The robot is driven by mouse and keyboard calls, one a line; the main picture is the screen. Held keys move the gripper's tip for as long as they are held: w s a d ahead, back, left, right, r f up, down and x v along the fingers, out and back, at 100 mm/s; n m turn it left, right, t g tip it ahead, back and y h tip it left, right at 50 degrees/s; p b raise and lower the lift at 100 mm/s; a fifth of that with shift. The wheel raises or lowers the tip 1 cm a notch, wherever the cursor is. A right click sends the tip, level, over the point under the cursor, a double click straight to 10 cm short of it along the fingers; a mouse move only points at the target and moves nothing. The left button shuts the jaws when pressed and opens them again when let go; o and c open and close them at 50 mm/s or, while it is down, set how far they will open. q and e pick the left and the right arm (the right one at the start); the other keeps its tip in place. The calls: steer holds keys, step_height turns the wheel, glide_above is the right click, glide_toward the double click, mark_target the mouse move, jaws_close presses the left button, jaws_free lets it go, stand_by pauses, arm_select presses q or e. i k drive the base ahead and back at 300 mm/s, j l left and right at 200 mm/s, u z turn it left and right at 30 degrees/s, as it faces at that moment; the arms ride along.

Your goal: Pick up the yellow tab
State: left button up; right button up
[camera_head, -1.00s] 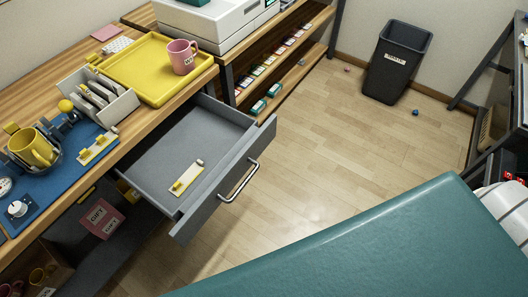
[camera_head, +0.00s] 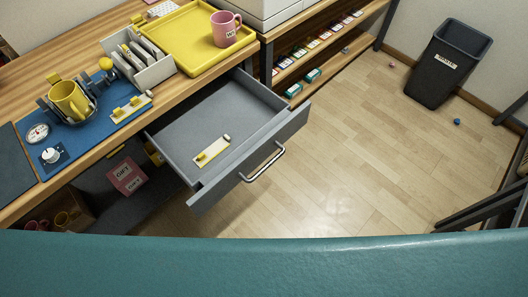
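A pale strip (camera_head: 219,146) with a small yellow tab (camera_head: 203,157) on it lies on the floor of the open grey drawer (camera_head: 185,125). A small grey-brown piece sits at the strip's far end. Another pale strip (camera_head: 138,105) with yellow pieces (camera_head: 118,112) lies on the blue mat (camera_head: 95,128) on the desk. I cannot tell which yellow piece the task means. Neither of my grippers is in view.
A yellow mug (camera_head: 68,98) sits in a dark holder on the mat. A grey rack (camera_head: 150,72), a yellow tray (camera_head: 185,62) and a pink mug (camera_head: 225,35) stand behind. The drawer's handle (camera_head: 263,164) juts over open floor. A black bin (camera_head: 440,70) stands far right.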

mark_target(202, 156)
steer(key=u, duration=1.45)
steer(key=j+z, duration=0.2)
steer(key=z, duration=0.15)
steer(key=j+z, duration=0.15)
steer(key=z, duration=0.25)
steer(key=j+z, duration=0.2)
steer(key=z, duration=0.15)
